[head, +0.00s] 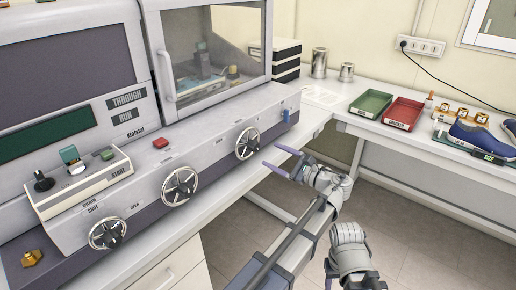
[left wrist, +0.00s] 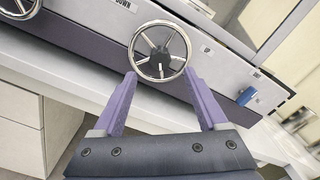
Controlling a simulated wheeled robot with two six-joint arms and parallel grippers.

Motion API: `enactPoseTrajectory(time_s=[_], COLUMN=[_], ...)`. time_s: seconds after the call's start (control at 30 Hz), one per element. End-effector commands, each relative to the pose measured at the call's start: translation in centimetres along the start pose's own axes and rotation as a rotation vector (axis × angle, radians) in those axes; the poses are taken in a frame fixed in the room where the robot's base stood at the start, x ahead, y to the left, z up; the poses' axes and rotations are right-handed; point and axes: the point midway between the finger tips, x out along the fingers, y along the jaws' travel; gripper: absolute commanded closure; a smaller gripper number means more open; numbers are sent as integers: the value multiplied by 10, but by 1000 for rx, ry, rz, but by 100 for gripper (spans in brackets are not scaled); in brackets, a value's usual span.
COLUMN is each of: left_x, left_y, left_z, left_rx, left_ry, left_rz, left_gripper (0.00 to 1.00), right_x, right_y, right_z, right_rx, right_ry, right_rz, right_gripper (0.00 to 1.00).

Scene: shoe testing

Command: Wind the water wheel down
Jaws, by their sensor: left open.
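A chrome spoked handwheel (head: 247,143) is the rightmost of three on the machine's sloping front. Which wheel is named for water I cannot read. My left gripper (head: 272,155) is open and empty, just right of and below that wheel in the head view. In the left wrist view its purple fingertips (left wrist: 161,74) spread to either side of the wheel's lower rim; contact cannot be told. Of my right gripper, only a purple bit shows at the bottom.
Two more handwheels, a middle one (head: 180,186) and a left one (head: 107,234), sit along the front. A blue lever (head: 286,115) is right of the nearest wheel. A side table carries a green tray (head: 371,103), a red tray (head: 403,113) and blue shoes (head: 474,137).

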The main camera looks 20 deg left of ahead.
Motion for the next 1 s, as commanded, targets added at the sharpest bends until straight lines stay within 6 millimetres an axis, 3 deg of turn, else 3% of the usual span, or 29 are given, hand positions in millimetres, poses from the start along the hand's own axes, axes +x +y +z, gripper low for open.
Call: enactPoseTrajectory(time_s=[0.2, 0.43, 0.8, 1.0], left_x=[0, 5, 58, 75], left_y=[0, 0, 0, 0], left_z=[0, 0, 1, 0], left_rx=[197, 216, 214, 214], left_ry=[0, -1, -1, -1], left_rz=[0, 1, 2, 1], left_gripper=[24, 24, 24, 24], right_x=[0, 0, 0, 0], right_y=[0, 0, 0, 0], right_z=[0, 0, 0, 0], right_rx=[0, 0, 0, 0], right_ry=[0, 0, 0, 0], right_rz=[0, 0, 0, 0], right_gripper=[50, 50, 50, 50])
